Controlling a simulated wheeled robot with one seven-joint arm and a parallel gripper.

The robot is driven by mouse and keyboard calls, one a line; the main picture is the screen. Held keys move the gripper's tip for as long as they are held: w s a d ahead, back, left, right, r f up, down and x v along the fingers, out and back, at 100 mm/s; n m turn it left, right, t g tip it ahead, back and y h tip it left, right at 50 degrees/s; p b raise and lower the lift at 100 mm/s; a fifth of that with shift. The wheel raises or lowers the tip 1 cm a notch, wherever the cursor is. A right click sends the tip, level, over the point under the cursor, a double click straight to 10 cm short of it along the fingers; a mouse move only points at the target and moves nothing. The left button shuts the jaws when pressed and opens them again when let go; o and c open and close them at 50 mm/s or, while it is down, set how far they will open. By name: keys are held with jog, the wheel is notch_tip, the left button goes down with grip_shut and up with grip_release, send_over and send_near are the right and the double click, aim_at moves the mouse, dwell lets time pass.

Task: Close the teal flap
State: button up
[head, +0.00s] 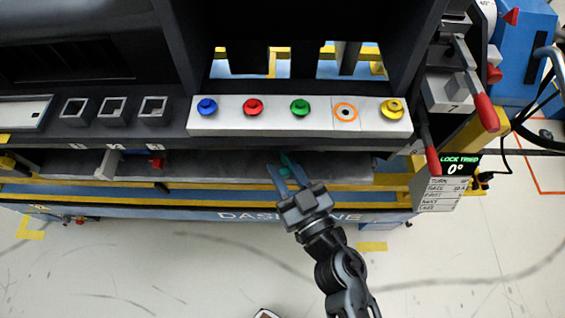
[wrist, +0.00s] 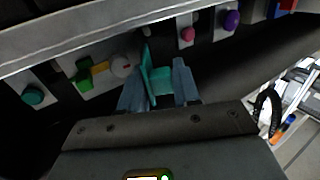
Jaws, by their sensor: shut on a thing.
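The teal flap (wrist: 147,68) is in the wrist view, a small plate standing out from the underside panel, with a teal block beside it. My gripper (wrist: 158,88) has its blue-grey fingers on either side of the teal piece and is shut on it. In the head view, my gripper (head: 281,166) reaches under the front ledge of the console, and a little of the teal flap (head: 288,161) shows at the fingertips. The ledge and fingers hide most of the flap there, so its exact angle cannot be told.
In the wrist view, a teal knob (wrist: 32,96), a green block (wrist: 84,77), a white disc (wrist: 122,66), a pink knob (wrist: 187,34) and a purple knob (wrist: 231,20) are near. In the head view, a button strip (head: 275,125) lies above, and red-tipped levers (head: 485,110) stand right.

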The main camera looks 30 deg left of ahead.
jog(key=shift+w+d+r+n+g+y+p, duration=0.15)
jog(key=shift+n+g+y+p, duration=0.15)
jog(key=shift+n+g+p, duration=0.25)
jog(key=shift+w+n+g+y+p, duration=0.2)
jog(key=shift+n+g+y, duration=0.15)
jog(key=shift+g, duration=0.3)
jog(key=n+g, duration=0.1)
jog(key=w+n+g, duration=0.1)
jog(key=n+g+y, duration=0.1)
jog(key=g, duration=0.1)
jog(key=shift+w+d+f+b, duration=0.2)
jog(key=shift+w+d+b, duration=0.1)
jog(key=shift+d, duration=0.1)
jog(key=n+g+b, duration=0.1)
jog(key=g, duration=0.1)
jog(key=w+n+g+b, duration=0.1)
jog(key=g, duration=0.1)
jog(key=shift+d+f+n+g, duration=0.1)
jog(key=shift+d+n+g, duration=0.1)
jog(key=shift+n+g, duration=0.1)
jog(key=shift+w+n+g+b, duration=0.15)
jog(key=shift+n+g+b, duration=0.35)
jog(key=shift+g, duration=0.3)
jog(key=shift+w+n+g+b, duration=0.15)
jog(key=shift+n+g+b, duration=0.3)
jog(key=shift+g, duration=0.35)
jog(key=shift+h, duration=0.25)
jog(key=shift+s, duration=0.1)
jog(key=o, duration=0.8)
jog(key=shift+o, duration=0.4)
